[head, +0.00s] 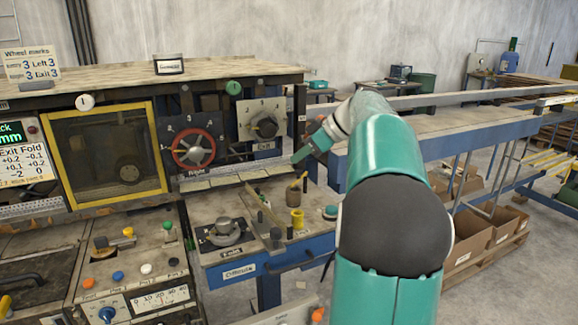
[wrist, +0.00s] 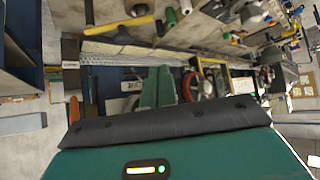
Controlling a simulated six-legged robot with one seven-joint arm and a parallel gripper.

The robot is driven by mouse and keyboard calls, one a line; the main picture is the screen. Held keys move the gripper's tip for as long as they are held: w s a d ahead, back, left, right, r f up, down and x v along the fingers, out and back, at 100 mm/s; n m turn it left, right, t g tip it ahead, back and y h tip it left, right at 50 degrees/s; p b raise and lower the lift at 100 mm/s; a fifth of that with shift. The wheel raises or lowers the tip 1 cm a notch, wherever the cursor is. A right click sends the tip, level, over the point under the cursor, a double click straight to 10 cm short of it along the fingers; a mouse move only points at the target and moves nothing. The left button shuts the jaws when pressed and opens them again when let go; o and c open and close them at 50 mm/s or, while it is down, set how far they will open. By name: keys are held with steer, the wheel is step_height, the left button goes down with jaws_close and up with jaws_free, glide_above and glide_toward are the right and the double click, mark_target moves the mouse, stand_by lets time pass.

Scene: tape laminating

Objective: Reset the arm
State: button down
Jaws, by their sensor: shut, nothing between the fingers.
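My teal arm reaches forward from the lower right of the head view. My gripper (head: 298,157) is shut and empty, in front of the machine's right end. It hangs in the air to the right of the red handwheel (head: 193,148) and below the grey dial (head: 265,125). In the wrist view the two green fingers (wrist: 157,82) lie together with nothing between them. The red handwheel shows just right of them there (wrist: 208,76). I cannot tell the exact gap between the fingertips and the machine front.
A yellow-framed window (head: 104,154) is left of the handwheel. Below the gripper, a blue side bench (head: 290,250) carries a knob (head: 225,230) and a yellow cylinder (head: 297,219). A long conveyor table (head: 450,128) extends right, with cardboard boxes (head: 470,240) beneath.

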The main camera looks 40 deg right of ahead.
steer(key=shift+v, duration=1.15)
steer(key=s+a+f+m+g+h, duration=0.1)
steer(key=s+a+f+g, duration=0.1)
steer(key=a, duration=0.9)
steer(key=s+a+f+m+g+h, duration=0.1)
steer(key=a+f+m, duration=0.1)
steer(key=a, duration=0.9)
steer(key=s+a+f+m+h, duration=0.2)
steer(key=s+a+f, duration=1)
steer(key=s+a, duration=0.2)
steer(key=shift+s+a+f+m, duration=0.3)
steer(key=shift+s+a, duration=0.1)
steer(key=shift+s, duration=0.5)
